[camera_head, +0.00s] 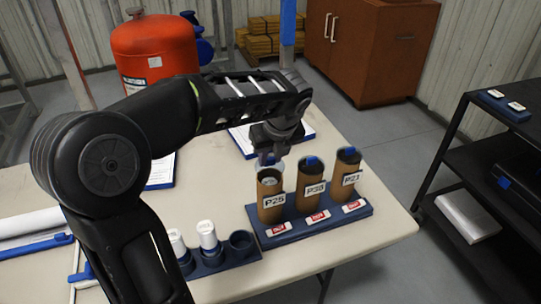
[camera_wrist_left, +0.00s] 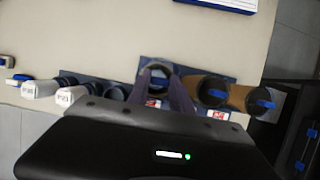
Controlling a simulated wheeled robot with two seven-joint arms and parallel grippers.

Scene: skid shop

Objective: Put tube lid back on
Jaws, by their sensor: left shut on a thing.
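Three brown tubes stand upright in a blue rack (camera_head: 331,226) on the table. The left one, marked P25 (camera_head: 271,203), has an open top with something pale inside. The middle tube (camera_head: 311,185) and the right tube (camera_head: 346,179) have dark tops with blue tabs. My left gripper (camera_head: 270,158) is just above the P25 tube, shut on what looks like the round tube lid (camera_head: 261,162), mostly hidden by the fingers. In the left wrist view the fingers (camera_wrist_left: 160,78) converge over a grey ring at the tube; I cannot tell whether lid and tube touch. My right gripper is not in view.
A smaller blue holder (camera_head: 222,257) with white-capped pieces (camera_head: 207,236) and an empty socket adjoins the rack at left. Papers (camera_head: 240,138) lie behind. A red tank (camera_head: 157,50) stands beyond the table, a black shelf (camera_head: 480,155) at right.

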